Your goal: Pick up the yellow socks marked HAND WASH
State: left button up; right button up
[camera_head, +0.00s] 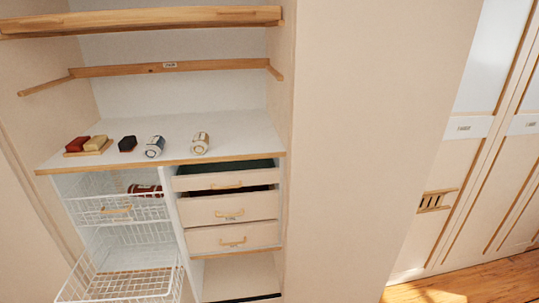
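On the white shelf top (235,133) of the closet, a small yellow block-like item (96,143) lies beside a red one (77,144) on a wooden board (89,152). Further right are a dark item (128,143), a white-and-dark-blue roll-shaped item (154,147) and a cream-and-tan roll-shaped item (200,143) with a label. The picture is too small to read any HAND WASH marking, so I cannot tell which item, if any, is the yellow socks. Neither of my grippers is in view.
Below the shelf top are white wire baskets (128,272), the upper one holding a dark red item (145,190). Beside them is a drawer stack (231,208); its top drawer (226,181) is partly open. A wooden rail (168,67) crosses above. Open wooden floor (470,285) lies right.

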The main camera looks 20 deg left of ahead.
aim_at(200, 141)
jog(key=z, duration=0.15)
jog(key=k, duration=0.3)
jog(key=z, duration=0.6)
jog(key=i, duration=1.1)
jog(key=u, duration=0.85)
jog(key=i, duration=0.7)
jog(key=u, duration=0.85)
